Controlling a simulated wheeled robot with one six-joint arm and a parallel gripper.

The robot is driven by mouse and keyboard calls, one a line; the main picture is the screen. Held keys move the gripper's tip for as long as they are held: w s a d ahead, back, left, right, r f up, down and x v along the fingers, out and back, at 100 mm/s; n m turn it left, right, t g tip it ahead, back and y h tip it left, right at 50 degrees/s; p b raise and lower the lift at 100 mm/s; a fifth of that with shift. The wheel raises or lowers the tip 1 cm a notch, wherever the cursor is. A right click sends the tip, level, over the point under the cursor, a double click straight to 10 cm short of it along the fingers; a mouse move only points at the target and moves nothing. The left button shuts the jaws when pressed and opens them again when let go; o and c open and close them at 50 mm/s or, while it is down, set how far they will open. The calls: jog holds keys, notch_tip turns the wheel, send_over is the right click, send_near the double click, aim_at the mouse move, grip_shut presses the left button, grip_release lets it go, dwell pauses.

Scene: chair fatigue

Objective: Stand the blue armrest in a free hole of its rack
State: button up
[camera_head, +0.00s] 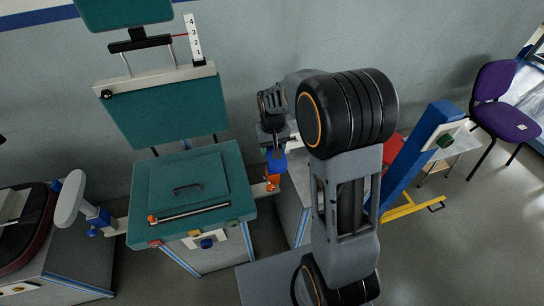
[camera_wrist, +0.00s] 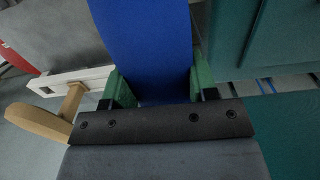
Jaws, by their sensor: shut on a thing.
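My gripper (camera_wrist: 162,92) is shut on the blue armrest (camera_wrist: 145,40). Its green fingers press on both sides of the wide blue piece, which runs up out of the wrist view. In the head view my gripper (camera_head: 272,143) hangs right of the green chair seat, with the blue armrest (camera_head: 277,163) just below it. An orange part (camera_head: 272,181) sits under the blue piece; I cannot tell if they touch. In the wrist view a white rail (camera_wrist: 72,84) at left carries a tan, paddle-like piece (camera_wrist: 40,120). I cannot make out the rack or a free hole.
The test chair's green seat (camera_head: 165,180) and backrest (camera_head: 165,108) stand left of my gripper. A grey armrest (camera_head: 70,198) rises at the chair's left side. A blue post (camera_head: 418,150) and a purple chair (camera_head: 497,95) are at right. Open floor shows at lower right.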

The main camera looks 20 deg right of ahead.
jog(key=shift+r+p, duration=2.45)
jog(key=shift+r, duration=0.85)
jog(key=shift+r, duration=0.1)
jog(key=shift+r+p, duration=1.55)
jog(key=shift+r, duration=0.4)
jog(key=shift+f, duration=0.1)
